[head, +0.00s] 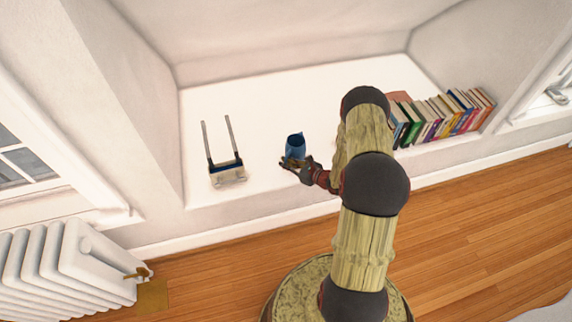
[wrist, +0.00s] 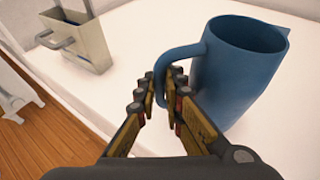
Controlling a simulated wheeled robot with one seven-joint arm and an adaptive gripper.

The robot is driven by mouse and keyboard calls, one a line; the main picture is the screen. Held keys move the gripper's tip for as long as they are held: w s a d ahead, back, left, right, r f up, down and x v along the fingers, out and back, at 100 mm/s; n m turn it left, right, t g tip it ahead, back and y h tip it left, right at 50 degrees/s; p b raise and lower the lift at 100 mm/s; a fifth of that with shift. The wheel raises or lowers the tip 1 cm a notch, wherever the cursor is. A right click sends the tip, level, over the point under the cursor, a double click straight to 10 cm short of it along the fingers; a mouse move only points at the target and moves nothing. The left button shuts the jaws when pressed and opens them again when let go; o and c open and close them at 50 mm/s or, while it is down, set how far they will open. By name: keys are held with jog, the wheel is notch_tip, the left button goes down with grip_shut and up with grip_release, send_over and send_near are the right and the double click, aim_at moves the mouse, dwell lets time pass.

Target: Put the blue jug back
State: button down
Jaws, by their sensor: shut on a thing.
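The blue jug (head: 295,146) is upright at the white ledge, near its front edge, in the head view. In the wrist view the jug (wrist: 238,70) fills the right side, with its open top showing and its handle toward my gripper. My gripper (wrist: 168,90) is shut on the jug's handle, with a finger on each side of it. In the head view my gripper (head: 295,164) is at the near side of the jug and partly covers its lower part. I cannot tell whether the jug's base touches the ledge.
A beige box-like holder with two long grey arms (head: 228,173) stands left on the white ledge (head: 255,110); it also shows in the wrist view (wrist: 85,45). A row of books (head: 445,115) stands at the right. The ledge behind the jug is clear. A radiator (head: 75,265) is at lower left.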

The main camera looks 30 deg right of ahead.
jog(key=c, duration=2.4)
grip_release()
jog(key=shift+f, duration=0.15)
jog(key=o, duration=0.4)
jog(key=shift+o, duration=0.5)
